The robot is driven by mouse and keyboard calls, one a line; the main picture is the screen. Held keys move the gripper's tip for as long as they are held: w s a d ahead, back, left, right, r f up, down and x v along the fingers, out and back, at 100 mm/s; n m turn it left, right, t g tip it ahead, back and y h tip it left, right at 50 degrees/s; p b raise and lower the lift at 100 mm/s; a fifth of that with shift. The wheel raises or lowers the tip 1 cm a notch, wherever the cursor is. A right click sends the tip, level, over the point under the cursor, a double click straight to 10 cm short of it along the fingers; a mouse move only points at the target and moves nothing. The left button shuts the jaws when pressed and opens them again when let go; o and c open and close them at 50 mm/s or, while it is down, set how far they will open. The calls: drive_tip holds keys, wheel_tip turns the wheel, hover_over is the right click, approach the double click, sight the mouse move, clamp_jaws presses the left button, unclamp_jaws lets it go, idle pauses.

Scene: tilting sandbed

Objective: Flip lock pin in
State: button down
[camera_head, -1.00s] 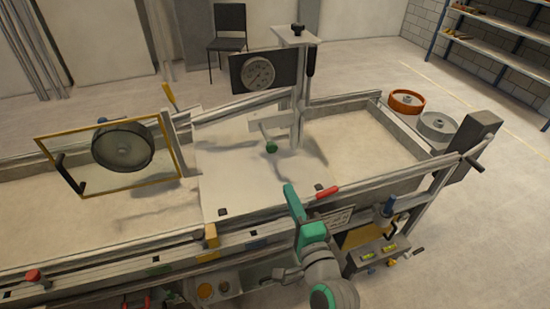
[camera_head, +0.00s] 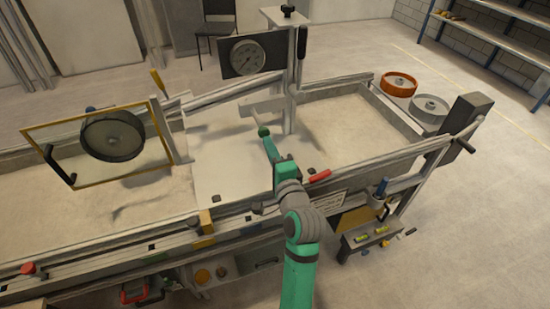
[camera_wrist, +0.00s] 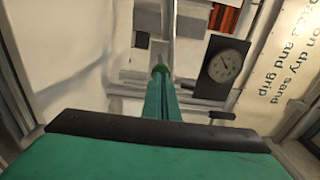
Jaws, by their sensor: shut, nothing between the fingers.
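A red handle (camera_head: 320,176) lies on the front rail, to the right of my wrist.
The upright post (camera_head: 293,85) carries a dial gauge (camera_head: 248,57) and stands close behind the knob. A framed clear panel with a round wheel (camera_head: 112,136) is at the left. The front rail (camera_head: 200,232) passes below my arm. The white plate (camera_head: 225,165) is largely clear.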

sight(263, 135)
drive_tip(key=shift+w+a, duration=0.35)
drive_tip(key=shift+w, duration=0.25)
drive_tip(key=shift+w, duration=0.1)
drive_tip(key=x, duration=0.6)
drive_tip(key=shift+a, duration=0.1)
drive_tip(key=shift+s, duration=0.3)
drive_tip(key=v, duration=1.3)
drive_tip(key=shift+s+d, duration=0.25)
drive_tip(key=shift+d, duration=0.05)
